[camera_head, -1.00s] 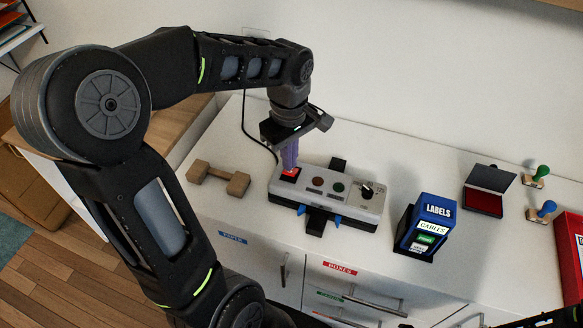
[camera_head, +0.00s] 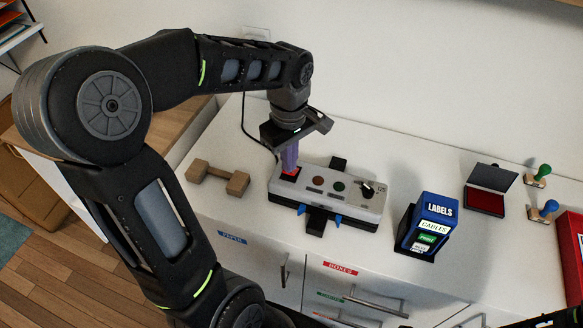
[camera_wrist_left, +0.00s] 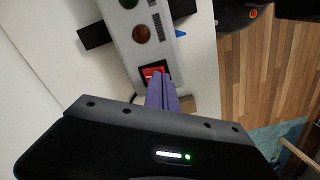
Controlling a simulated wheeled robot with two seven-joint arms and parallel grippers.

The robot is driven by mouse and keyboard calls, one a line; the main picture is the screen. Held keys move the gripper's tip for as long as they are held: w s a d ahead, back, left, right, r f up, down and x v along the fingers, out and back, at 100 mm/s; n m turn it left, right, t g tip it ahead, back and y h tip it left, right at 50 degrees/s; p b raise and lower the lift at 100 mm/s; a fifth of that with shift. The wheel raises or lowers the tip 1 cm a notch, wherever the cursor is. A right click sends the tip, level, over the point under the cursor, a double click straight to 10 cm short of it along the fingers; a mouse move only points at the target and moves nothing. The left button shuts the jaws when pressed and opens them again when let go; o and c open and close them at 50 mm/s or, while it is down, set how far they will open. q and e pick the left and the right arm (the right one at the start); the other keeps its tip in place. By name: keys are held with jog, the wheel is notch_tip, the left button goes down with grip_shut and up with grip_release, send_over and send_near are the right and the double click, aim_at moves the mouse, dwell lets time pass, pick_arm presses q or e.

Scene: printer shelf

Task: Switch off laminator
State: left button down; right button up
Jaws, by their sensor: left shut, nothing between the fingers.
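The laminator (camera_head: 340,207) is a grey box on the white counter, with a red switch, two round buttons and a black dial on top. Its red rocker switch (camera_head: 289,173) is at the left end; the switch also shows in the left wrist view (camera_wrist_left: 153,71). My left gripper (camera_head: 289,168) points down with its purple fingers shut and empty. Its fingertips are at the red switch and cover part of it; I cannot tell whether they press it. In the left wrist view the fingertips (camera_wrist_left: 161,78) overlap the switch's lower edge.
A brown dumbbell-shaped block (camera_head: 218,178) lies left of the laminator. A black cord (camera_head: 246,125) runs behind. Drawers (camera_head: 340,285) are below the front edge.

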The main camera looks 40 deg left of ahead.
pick_arm(q)
jog(key=shift+f, duration=0.35)
jog(key=shift+r, duration=0.1)
notch_tip(320, 180, up, 7)
jog(key=p, duration=0.5)
dwell(0.3)
dwell(0.5)
